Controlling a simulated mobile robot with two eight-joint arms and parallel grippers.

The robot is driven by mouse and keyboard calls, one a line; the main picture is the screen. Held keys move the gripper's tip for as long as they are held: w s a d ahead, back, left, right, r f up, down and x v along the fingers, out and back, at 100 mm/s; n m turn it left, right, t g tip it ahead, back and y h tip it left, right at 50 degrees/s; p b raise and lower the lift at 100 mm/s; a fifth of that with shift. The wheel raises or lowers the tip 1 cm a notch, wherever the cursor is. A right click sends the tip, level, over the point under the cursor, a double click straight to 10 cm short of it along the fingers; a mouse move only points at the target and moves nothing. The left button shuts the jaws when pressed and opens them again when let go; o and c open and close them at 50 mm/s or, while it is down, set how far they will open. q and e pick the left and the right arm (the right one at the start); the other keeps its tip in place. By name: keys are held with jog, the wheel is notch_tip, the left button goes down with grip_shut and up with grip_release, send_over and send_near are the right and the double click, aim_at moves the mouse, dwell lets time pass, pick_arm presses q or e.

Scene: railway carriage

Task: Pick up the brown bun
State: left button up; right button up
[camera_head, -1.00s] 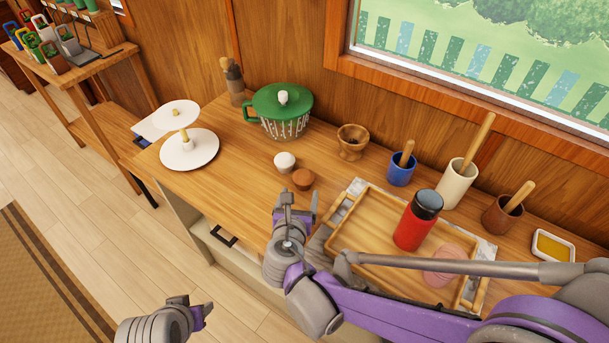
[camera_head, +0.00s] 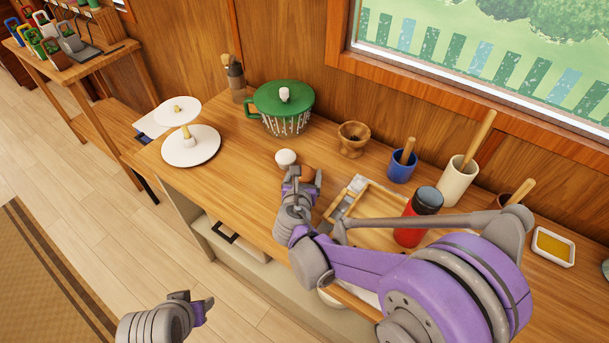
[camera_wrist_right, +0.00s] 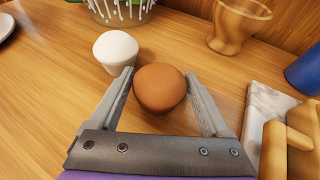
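The brown bun (camera_wrist_right: 160,87) is a smooth, rounded brown thing on the wooden counter. In the right wrist view it sits between the fingertips of my right gripper (camera_wrist_right: 158,98), which is open, with a finger on each side. In the head view the bun (camera_head: 307,172) is partly hidden by my right gripper (camera_head: 301,184). Whether a finger touches the bun I cannot tell. My left gripper (camera_head: 190,308) is at the bottom left of the head view, low and away from the counter; its fingers are too small to judge.
A white round thing (camera_wrist_right: 116,50) stands just left of the bun. Behind are a green-lidded pot (camera_head: 284,108) and a wooden goblet (camera_head: 353,139). A wooden tray (camera_head: 375,204) and a red bottle (camera_head: 417,217) are right of the gripper. A white tiered stand (camera_head: 191,147) is left.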

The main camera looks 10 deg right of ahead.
jog(key=c, duration=1)
jog(key=shift+o, duration=0.2)
jog(key=shift+r, duration=0.1)
